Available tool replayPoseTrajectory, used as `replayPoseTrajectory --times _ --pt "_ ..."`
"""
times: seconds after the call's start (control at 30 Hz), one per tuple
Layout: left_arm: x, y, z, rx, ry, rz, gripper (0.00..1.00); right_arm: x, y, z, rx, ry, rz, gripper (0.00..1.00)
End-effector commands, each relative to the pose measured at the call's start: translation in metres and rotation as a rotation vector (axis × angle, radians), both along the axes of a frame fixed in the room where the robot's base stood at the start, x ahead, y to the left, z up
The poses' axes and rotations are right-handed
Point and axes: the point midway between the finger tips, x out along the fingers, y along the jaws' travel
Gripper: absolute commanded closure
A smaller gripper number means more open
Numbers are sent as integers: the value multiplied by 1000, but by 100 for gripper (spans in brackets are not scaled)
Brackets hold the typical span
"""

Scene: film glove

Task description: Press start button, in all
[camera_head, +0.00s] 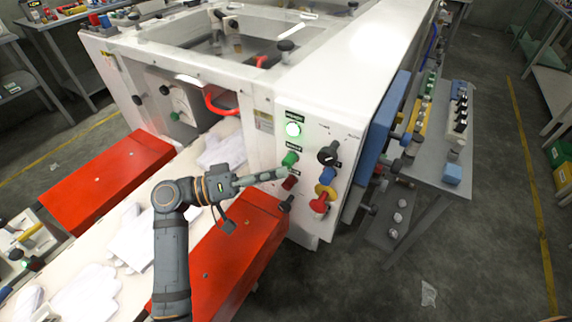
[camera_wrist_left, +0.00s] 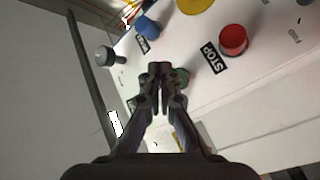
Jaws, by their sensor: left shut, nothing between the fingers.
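The green button (camera_head: 290,159) sits on the white front panel of the machine (camera_head: 350,100), below a lit lamp (camera_head: 293,129). My left gripper (camera_head: 282,173) is shut and empty. It points at the panel, its fingertips just below the green button and above the red button (camera_head: 289,183). In the left wrist view the shut fingertips (camera_wrist_left: 160,72) lie over part of the green button (camera_wrist_left: 183,77); whether they touch it I cannot tell. The red button (camera_wrist_left: 233,40) with a STOP label (camera_wrist_left: 213,63) is clear of the fingers there. My right gripper is not in view.
A black knob (camera_head: 328,154), a blue knob (camera_head: 328,175) and a red knob on a yellow base (camera_head: 320,203) sit right of the buttons. Red covers (camera_head: 235,250) flank a white belt with gloves (camera_head: 140,240). A grey side table (camera_head: 450,170) stands right.

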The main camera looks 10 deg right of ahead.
Motion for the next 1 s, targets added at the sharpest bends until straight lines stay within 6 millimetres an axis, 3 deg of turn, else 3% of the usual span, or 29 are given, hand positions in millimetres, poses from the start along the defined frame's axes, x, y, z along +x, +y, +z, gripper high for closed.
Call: replayPoseTrajectory --times 1.0 --pt "7 -5 0 -1 -1 1 100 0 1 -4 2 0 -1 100"
